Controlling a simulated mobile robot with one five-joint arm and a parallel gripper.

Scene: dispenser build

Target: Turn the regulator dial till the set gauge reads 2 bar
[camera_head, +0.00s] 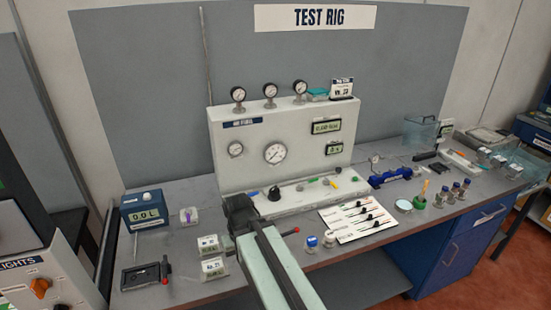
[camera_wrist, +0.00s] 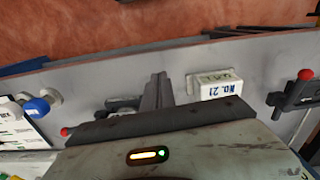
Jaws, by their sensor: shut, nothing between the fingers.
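The black regulator dial (camera_head: 273,193) appears to be the knob on the ledge at the foot of the white panel (camera_head: 225,170). A large white gauge (camera_head: 275,153) and a smaller gauge (camera_head: 235,149) are on the panel face. Several small gauges (camera_head: 270,90) stand on top. I cannot tell which is the set gauge, and their readings are too small to read. My gripper (camera_head: 238,204) is just left of the dial, apart from it in the picture. In the wrist view my gripper (camera_wrist: 157,92) is shut and empty. The dial is not clearly seen there.
A blue meter reading 0.0 L (camera_head: 145,210) and a black red-handled device (camera_head: 147,275) stand at left. A No. 21 box (camera_wrist: 215,83) sits beside my gripper. A red-tipped lever (camera_head: 291,232) and white card (camera_head: 357,217) lie at right. The bench's front edge is close.

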